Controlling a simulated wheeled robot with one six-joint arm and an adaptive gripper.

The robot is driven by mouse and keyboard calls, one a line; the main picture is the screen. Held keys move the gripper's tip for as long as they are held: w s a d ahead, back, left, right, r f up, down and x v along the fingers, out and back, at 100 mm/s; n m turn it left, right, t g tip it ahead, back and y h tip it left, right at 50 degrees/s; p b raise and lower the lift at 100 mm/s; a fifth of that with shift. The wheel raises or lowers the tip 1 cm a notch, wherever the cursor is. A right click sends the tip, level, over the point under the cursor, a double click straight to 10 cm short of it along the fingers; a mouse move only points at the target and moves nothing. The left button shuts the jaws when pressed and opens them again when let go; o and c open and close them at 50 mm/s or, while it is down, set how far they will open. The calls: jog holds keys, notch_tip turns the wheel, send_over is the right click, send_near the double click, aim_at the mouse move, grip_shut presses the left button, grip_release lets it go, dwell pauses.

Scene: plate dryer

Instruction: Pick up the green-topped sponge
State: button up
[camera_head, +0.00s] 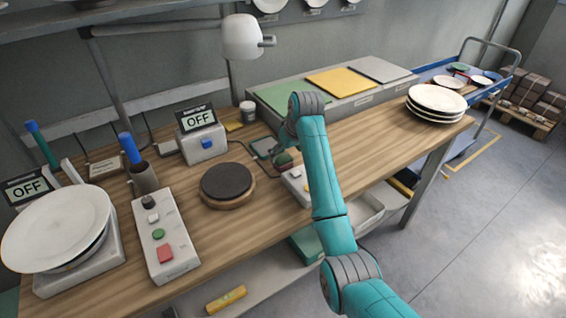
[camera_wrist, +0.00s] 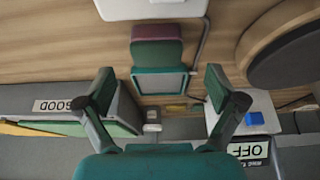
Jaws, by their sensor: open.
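The sponge (camera_wrist: 157,49) lies on the wooden bench, with a green face and a dark maroon side, in the upper middle of the wrist view. In the head view a small dark green shape (camera_head: 283,158) that looks like it sits just below my wrist, partly hidden by my arm. A teal-rimmed tray or pad (camera_wrist: 160,82) lies right beside the sponge. My gripper (camera_wrist: 160,78) is open and empty. Its two fingers are spread wide, to either side of the teal-rimmed piece, with the sponge beyond the tips. The fingers are hard to make out in the head view.
A white switch box (camera_wrist: 152,8) stands close beyond the sponge, with a cable beside it. A dark round plate on a wooden base (camera_head: 228,185) and a box with an OFF display (camera_head: 200,135) stand to the left. Stacked plates (camera_head: 436,102) are at the right end.

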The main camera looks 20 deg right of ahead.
aim_at(283, 159)
jog(key=shift+x, duration=2.75)
jog(key=shift+d, duration=0.2)
jog(key=c, duration=0.8)
jog(key=shift+w+r, duration=0.1)
notch_tip(283, 159, up, 10)
jog(key=shift+f, duration=0.1)
